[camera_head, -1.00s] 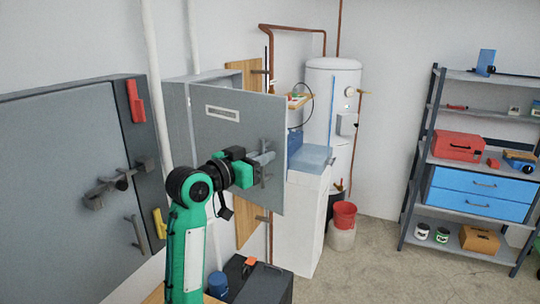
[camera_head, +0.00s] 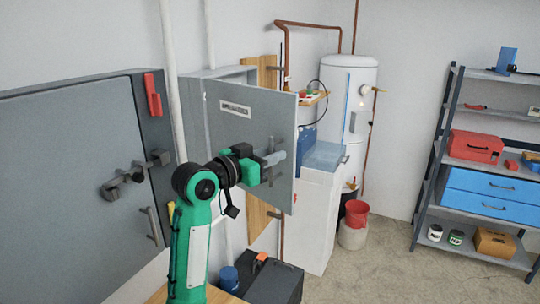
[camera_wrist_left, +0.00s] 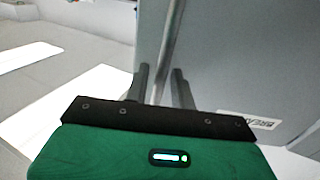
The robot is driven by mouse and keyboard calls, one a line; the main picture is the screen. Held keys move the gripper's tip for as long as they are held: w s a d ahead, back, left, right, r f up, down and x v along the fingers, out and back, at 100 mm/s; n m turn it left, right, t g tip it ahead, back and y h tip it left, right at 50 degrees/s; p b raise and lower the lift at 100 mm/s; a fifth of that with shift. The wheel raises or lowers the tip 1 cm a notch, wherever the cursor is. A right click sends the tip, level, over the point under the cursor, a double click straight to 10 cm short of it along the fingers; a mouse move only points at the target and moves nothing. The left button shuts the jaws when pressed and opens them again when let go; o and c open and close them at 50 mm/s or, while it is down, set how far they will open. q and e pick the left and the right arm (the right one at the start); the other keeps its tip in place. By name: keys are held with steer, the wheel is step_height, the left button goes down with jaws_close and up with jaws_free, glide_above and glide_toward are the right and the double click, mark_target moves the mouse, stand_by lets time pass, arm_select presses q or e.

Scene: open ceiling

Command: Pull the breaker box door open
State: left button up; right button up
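The grey breaker box (camera_head: 192,85) is on the wall, and its door (camera_head: 225,140) stands partly open, swung out from the hinge side on the left. A white label (camera_head: 236,109) is on the door and partly shows in the left wrist view (camera_wrist_left: 250,120). My left gripper (camera_head: 272,161) is at the door's handle near its free edge. In the left wrist view, the handle bar (camera_wrist_left: 170,45) runs between the two fingers (camera_wrist_left: 162,78). The fingers are apart, one on each side, with a gap visible beside the bar. My right gripper is not in view.
A large grey cabinet (camera_head: 60,150) with a lever latch is close on the left. A white pipe (camera_head: 172,85) runs between it and the box. A white cabinet (camera_head: 316,210), water heater (camera_head: 352,90) and shelf rack (camera_head: 485,185) stand to the right. A dark case (camera_head: 275,283) is below.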

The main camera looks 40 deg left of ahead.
arm_select(q)
steer(key=s, duration=0.7)
steer(key=shift+s+a+b, duration=0.2)
steer(key=shift+a+b, duration=0.1)
steer(key=shift+a, duration=0.1)
steer(key=shift+f, duration=0.1)
